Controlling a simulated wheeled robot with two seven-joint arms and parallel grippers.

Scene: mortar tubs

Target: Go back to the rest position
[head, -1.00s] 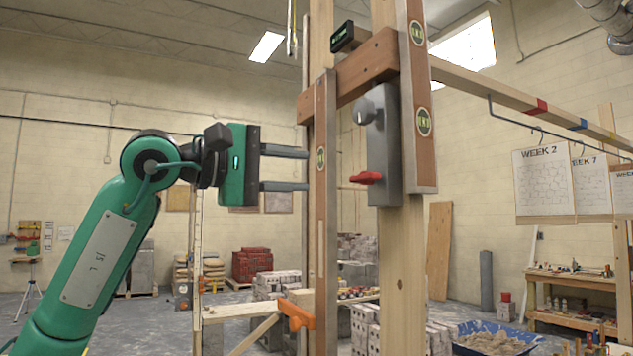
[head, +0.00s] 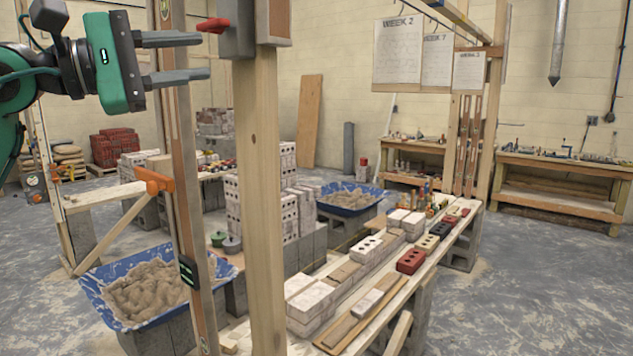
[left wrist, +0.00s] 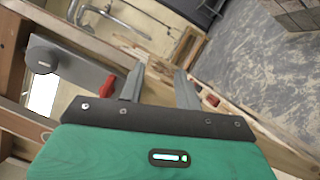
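My left gripper (head: 206,56) is at the upper left of the head view, its two grey fingers spread and pointing right. Nothing is between them. In the left wrist view the fingers (left wrist: 158,76) are also apart and empty. A grey switch box (head: 238,30) with a red lever (head: 213,25) is fixed to the wooden post just beyond the fingertips. The lever also shows left of the fingers in the left wrist view (left wrist: 105,88); I see no grip on it. My right gripper is in neither view.
A wooden post (head: 258,180) and a long level (head: 183,170) stand upright close by the left gripper. Blue mortar tubs (head: 120,325) (head: 345,211) stand lower down. A plank bench (head: 425,268) with bricks runs along the right. Floor at far right is open.

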